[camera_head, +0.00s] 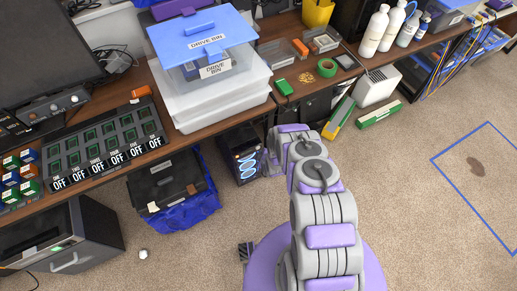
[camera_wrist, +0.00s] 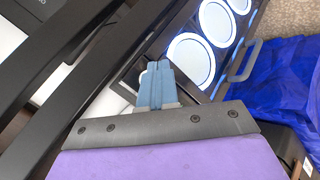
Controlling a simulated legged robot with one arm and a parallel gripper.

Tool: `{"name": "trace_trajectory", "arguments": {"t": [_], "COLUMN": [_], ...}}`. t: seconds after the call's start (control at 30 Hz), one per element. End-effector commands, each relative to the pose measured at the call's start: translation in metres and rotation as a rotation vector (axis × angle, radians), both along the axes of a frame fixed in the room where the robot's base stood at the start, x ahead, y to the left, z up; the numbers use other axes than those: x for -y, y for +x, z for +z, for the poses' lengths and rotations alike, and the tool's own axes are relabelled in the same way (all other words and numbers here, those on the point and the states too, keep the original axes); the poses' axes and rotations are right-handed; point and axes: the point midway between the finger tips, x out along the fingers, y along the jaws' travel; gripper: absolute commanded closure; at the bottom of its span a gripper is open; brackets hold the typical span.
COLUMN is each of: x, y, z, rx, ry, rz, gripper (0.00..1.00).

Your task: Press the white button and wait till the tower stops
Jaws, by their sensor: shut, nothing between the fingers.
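The black PC tower (camera_head: 240,158) stands on the floor under the desk edge, with glowing ring fans on its front. In the wrist view its lit white fan rings (camera_wrist: 190,60) fill the upper middle. My gripper (camera_wrist: 157,68) is shut with nothing between its blue-grey fingers. The fingertips are at the tower's dark panel, beside the rings. A small white patch, apparently the white button (camera_wrist: 142,78), shows just left of the fingertips and is partly hidden by them. I cannot tell whether they touch it. In the head view my arm hides the gripper.
A black crate with a blue bag (camera_head: 185,208) stands left of the tower; the blue bag (camera_wrist: 285,85) is right of my gripper. The wooden desk (camera_head: 225,117) overhangs behind. A small whitish round object (camera_head: 143,254) lies on the carpet. Open carpet lies to the right.

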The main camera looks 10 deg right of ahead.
Motion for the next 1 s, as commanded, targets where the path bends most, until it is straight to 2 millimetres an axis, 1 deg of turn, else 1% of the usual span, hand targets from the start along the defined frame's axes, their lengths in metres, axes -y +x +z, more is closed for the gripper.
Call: {"name": "trace_trajectory", "arguments": {"t": [0.1, 0.43, 0.53, 1.0], "x": [0.001, 0.002, 0.003, 0.016], "y": [-0.003, -0.004, -0.008, -0.046], "z": [0.000, 0.000, 0.001, 0.001], "rx": [0.001, 0.002, 0.003, 0.001], "ry": [0.000, 0.000, -0.001, 0.000], "rz": [0.000, -0.001, -0.001, -0.002], "gripper": [1.00, 1.00, 1.00, 1.00]}}
